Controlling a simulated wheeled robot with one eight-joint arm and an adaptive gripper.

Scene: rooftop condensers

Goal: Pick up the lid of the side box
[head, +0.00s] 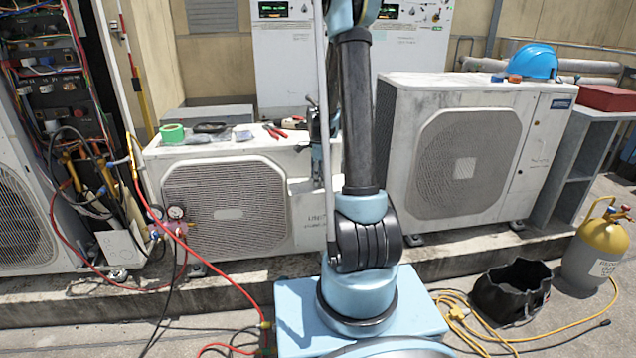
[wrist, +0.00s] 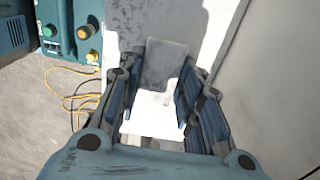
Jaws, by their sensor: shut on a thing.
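The side box (head: 308,222) is a pale box with faint lettering on the right end of the middle condenser; my arm column hides part of it in the head view. My gripper (wrist: 160,90) has its two blue-padded fingers on either side of a pale grey, flat piece (wrist: 166,62), which looks like the lid. The gripper is shut on it. In the head view my gripper hangs above the side box, partly behind my arm. Whether the lid is clear of the box cannot be told.
The middle condenser (head: 228,205) carries green tape (head: 172,133) and red-handled pliers (head: 275,131) on top. The right condenser (head: 460,165) stands close beside my arm. A gauge set (head: 170,222) with hoses hangs at the left. A black bag (head: 512,290) and yellow cylinder (head: 596,250) stand right.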

